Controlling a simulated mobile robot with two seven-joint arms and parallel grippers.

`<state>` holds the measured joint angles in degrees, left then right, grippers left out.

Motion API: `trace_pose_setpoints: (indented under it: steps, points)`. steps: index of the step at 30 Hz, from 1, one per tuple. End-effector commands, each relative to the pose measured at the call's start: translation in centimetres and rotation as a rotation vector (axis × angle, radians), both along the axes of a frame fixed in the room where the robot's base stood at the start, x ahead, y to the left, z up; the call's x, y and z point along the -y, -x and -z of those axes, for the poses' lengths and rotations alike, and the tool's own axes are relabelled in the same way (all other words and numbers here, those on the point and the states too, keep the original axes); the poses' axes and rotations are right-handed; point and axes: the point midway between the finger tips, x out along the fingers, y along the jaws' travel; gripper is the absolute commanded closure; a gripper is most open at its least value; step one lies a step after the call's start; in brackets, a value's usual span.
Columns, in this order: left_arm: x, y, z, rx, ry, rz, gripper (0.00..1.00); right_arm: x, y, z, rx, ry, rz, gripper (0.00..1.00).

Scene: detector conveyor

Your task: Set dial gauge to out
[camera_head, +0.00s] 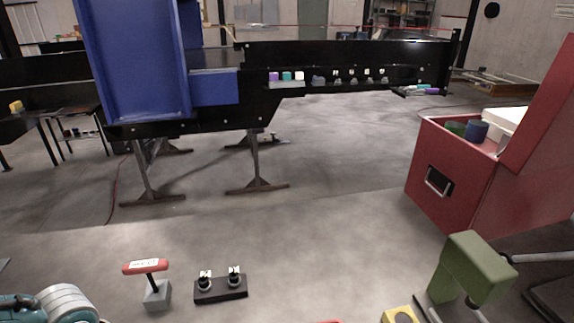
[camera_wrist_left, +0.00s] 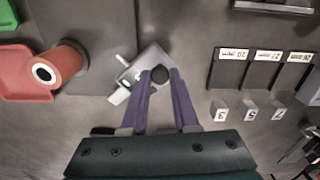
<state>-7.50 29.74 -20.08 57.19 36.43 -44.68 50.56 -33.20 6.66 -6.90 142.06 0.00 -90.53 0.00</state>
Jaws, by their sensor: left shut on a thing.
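In the left wrist view, a small grey device (camera_wrist_left: 150,60) with a round black knob (camera_wrist_left: 160,74) lies ahead of my fingers; this looks like the dial gauge. Light tabs stick out at its left, with a small green mark on its face. My left gripper (camera_wrist_left: 161,78) has its two purple fingers on either side of the knob and is shut on it. The pointer and any label on the gauge are too small to read. The gauge is not clear in the head view, where only part of my teal left arm shows at the lower left. My right gripper is not in view.
In the left wrist view, labelled dark slots (camera_wrist_left: 228,72) and numbered grey blocks (camera_wrist_left: 220,112) lie right; a red part (camera_wrist_left: 68,60) lies left. In the head view, a red T-handle (camera_head: 146,267), a black two-knob base (camera_head: 221,290) and a green block (camera_head: 470,262) stand in front.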

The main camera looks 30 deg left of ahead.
Motion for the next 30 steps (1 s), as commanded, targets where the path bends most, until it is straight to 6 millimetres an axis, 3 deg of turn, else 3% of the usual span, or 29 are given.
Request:
trace_pose_setpoints:
  steps: [14, 15, 21, 23, 30]
  points:
    - [-0.31, 0.44, 0.08, 0.000, -0.003, 0.002, 1.00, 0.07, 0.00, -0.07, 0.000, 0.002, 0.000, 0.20]
    - [-0.32, 0.45, 0.08, 0.000, -0.003, 0.002, 0.68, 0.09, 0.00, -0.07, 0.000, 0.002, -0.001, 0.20]
    - [-0.27, 0.43, 0.07, 0.000, -0.001, 0.001, 0.46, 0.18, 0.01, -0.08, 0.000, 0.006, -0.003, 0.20]
    - [-0.25, 0.42, 0.06, 0.000, -0.001, 0.001, 0.41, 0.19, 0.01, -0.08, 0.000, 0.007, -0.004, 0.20]
    - [-0.20, 0.38, -0.08, 0.001, -0.001, 0.001, 0.41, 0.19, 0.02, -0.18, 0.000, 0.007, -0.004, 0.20]
